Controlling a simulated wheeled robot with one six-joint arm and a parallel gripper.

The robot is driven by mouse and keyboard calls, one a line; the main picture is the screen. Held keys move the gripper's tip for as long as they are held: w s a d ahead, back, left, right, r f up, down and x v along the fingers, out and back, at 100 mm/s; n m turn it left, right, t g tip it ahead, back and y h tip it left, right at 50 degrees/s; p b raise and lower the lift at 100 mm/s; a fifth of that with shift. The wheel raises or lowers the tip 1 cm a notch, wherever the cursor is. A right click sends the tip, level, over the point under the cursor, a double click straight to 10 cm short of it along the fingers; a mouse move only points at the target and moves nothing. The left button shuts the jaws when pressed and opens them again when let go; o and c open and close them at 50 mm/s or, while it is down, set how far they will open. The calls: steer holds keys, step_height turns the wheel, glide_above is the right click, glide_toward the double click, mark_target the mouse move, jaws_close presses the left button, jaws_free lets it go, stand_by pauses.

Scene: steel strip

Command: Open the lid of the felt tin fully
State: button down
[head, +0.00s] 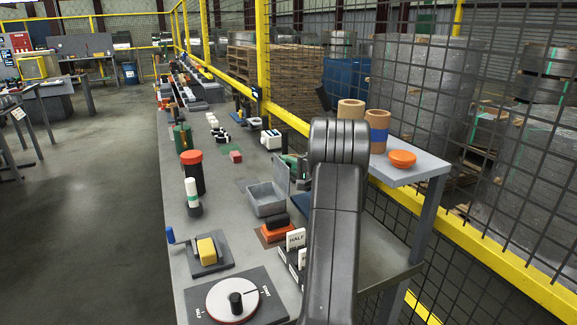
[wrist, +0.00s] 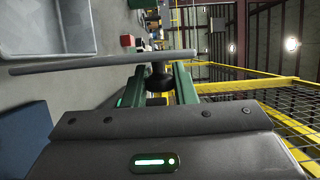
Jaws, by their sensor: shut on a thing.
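The felt tin is an open grey box (head: 268,206) in the middle of the bench in the head view; its corner shows at top left in the wrist view (wrist: 88,50). Its grey lid (head: 281,172) stands about upright along the tin's right side. In the wrist view the lid (wrist: 60,67) is seen edge-on as a thin plate. A dark knob (wrist: 158,80) sticks out from it. My gripper (wrist: 156,72) has a green finger on each side of the knob and is shut on it. In the head view my arm partly hides the gripper (head: 296,164).
An orange block (head: 278,233) with a dark top and HALF cards (head: 296,239) stand in front of the tin. A red-capped jar (head: 193,174) stands left. A raised shelf (head: 418,172) and wire fence are on the right. A blue object (wrist: 22,138) is near my gripper.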

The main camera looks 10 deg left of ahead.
steer(key=d+p, duration=0.1)
steer(key=p, duration=0.1)
steer(key=w+f+m+p, duration=0.1)
steer(key=shift+w+d+f+m+p, duration=0.1)
steer(key=shift+d+f+m+p, duration=0.05)
steer(key=shift+d+m+p, duration=0.2)
steer(key=c, duration=1.2)
jaws_free()
steer(key=shift+c, duration=0.2)
steer(key=v, duration=0.7)
steer(key=shift+d+f+b, duration=0.2)
steer(key=shift+d+b, duration=0.1)
steer(key=shift+b, duration=0.1)
